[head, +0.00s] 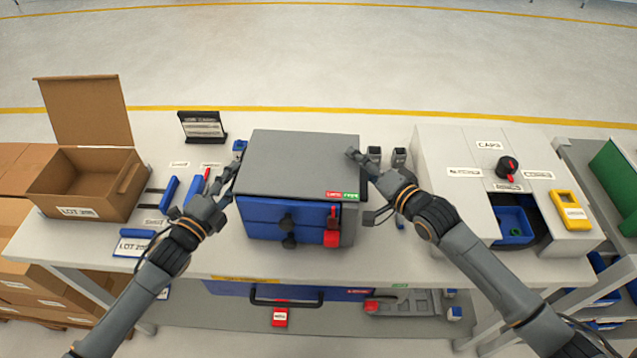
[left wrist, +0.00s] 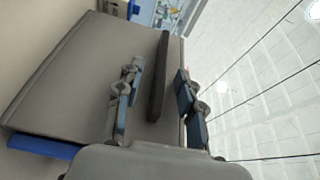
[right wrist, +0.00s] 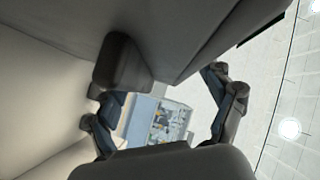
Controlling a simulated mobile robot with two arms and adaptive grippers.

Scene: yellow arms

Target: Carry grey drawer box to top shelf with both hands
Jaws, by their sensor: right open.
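The grey drawer box (head: 305,160) stands upright on the white workbench, its blue drawer front with black knobs and a red tag facing me. My left gripper (head: 232,172) is at the box's left side. In the left wrist view its fingers stand apart on either side of a dark bar handle (left wrist: 160,75), with gaps visible. My right gripper (head: 362,160) is at the box's right side near the top edge. In the right wrist view it is open, with a dark grey block (right wrist: 122,65) on the box side close to one finger. No top shelf shows.
An open cardboard box (head: 85,185) stands left on the workbench (head: 215,258), with blue tools and a black sign (head: 202,127) nearby. A white caps station (head: 470,150) stands close on the right. A blue drawer (head: 300,292) is below the bench top.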

